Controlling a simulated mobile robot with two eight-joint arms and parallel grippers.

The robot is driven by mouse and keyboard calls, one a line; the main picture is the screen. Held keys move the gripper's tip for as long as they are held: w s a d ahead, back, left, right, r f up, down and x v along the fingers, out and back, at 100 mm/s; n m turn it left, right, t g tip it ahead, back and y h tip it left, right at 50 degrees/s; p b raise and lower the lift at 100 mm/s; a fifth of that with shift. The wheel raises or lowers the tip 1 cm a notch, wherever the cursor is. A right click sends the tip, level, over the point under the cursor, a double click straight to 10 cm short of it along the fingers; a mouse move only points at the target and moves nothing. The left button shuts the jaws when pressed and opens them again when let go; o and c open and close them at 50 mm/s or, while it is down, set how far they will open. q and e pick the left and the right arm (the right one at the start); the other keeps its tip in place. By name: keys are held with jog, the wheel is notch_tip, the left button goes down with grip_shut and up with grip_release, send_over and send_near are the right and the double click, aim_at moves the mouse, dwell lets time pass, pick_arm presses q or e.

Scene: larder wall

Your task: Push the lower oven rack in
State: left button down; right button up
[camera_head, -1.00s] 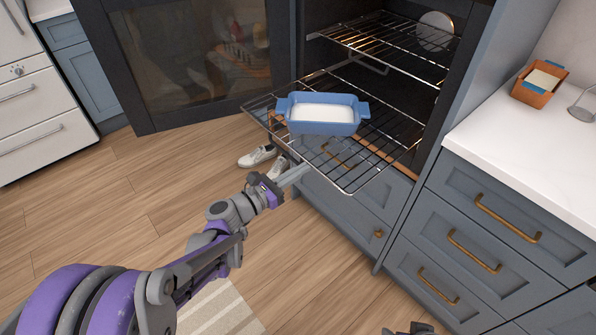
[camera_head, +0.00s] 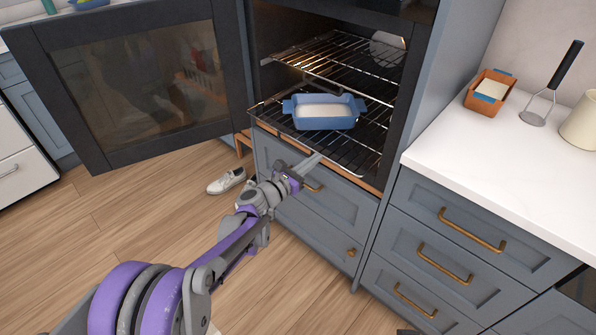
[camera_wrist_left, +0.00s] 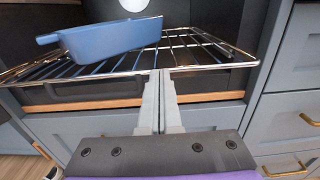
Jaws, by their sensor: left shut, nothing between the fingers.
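The lower oven rack (camera_head: 350,152) is a wire rack, mostly inside the open oven, with its front edge near the oven's front. A blue baking dish (camera_head: 324,111) with white contents stands level on it. My left gripper (camera_head: 317,158) is shut and empty, its fingertips at the middle of the rack's front rail. In the left wrist view the closed fingers (camera_wrist_left: 160,78) meet the front rail (camera_wrist_left: 110,75), seemingly touching it, and the dish (camera_wrist_left: 110,38) is beyond. My right gripper does not show.
The oven door (camera_head: 140,80) hangs open at the left. The upper rack (camera_head: 335,55) is inside the oven, with a round pale thing behind. Drawers (camera_head: 320,215) are below. A white counter (camera_head: 490,175) at right holds an orange dish (camera_head: 489,90) and a masher (camera_head: 548,90). A shoe (camera_head: 227,181) lies on the floor.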

aim_at(339, 139)
pick_arm(q)
jog(key=x, duration=1.2)
jog(key=shift+w+d+r, duration=0.1)
jog(key=shift+r, duration=0.2)
